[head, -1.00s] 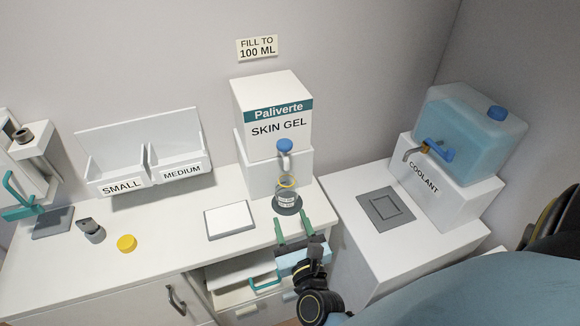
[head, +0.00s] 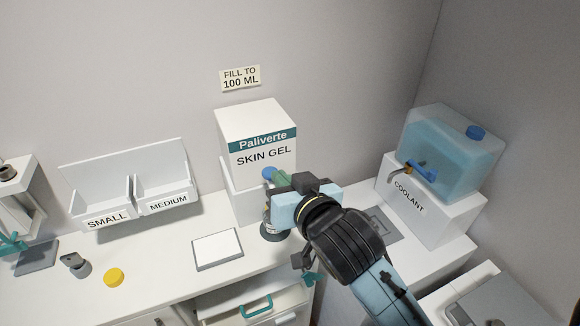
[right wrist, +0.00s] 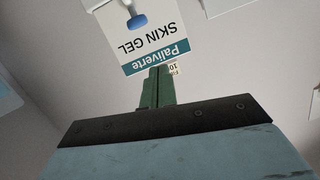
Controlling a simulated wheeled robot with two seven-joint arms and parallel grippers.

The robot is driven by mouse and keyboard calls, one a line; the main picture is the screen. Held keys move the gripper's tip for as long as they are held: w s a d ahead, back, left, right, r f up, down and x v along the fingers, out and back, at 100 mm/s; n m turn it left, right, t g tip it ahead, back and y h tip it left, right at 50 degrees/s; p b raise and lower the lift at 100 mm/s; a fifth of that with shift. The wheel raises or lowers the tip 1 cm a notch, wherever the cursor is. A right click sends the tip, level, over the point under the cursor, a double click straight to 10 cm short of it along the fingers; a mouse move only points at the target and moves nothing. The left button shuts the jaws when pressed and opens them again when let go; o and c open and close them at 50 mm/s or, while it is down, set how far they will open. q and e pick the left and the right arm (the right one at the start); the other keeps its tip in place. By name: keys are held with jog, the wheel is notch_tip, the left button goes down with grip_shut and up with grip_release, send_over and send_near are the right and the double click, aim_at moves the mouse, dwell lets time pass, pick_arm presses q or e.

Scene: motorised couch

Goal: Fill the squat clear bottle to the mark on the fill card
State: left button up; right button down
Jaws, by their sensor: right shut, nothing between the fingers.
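The fill card (head: 240,78) on the wall reads "FILL TO 100 ML". The Paliverte skin gel dispenser (head: 262,150) stands on the counter below it, with a blue knob (head: 268,173) on its front. The squat clear bottle (head: 266,226) stands on a dark round base under the spout, mostly hidden behind my right gripper. My right gripper (head: 279,178) is shut and empty, its green fingertips close beside the blue knob; I cannot tell if they touch. The right wrist view shows the shut fingers (right wrist: 158,88) and the blue knob (right wrist: 137,21), apart in the picture.
A white pad (head: 217,249) and a yellow cap (head: 114,278) lie on the counter. Small and medium bins (head: 130,205) stand at left. An open drawer (head: 270,300) juts out below. A coolant tank (head: 450,150) stands at right.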

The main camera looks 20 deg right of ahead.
jog(key=shift+s+d+r+n+h, duration=0.4)
jog(key=shift+d+r+n+h, duration=0.2)
jog(key=shift+d, duration=0.15)
jog(key=shift+w, duration=0.1)
jog(key=x, duration=0.9)
jog(key=shift+w+f+p, duration=0.1)
jog(key=shift+w+p, duration=0.25)
notch_tip(320, 180, down, 3)
jog(key=shift+w+r, duration=0.1)
jog(key=shift+a+f, duration=0.1)
jog(key=shift+f, duration=0.65)
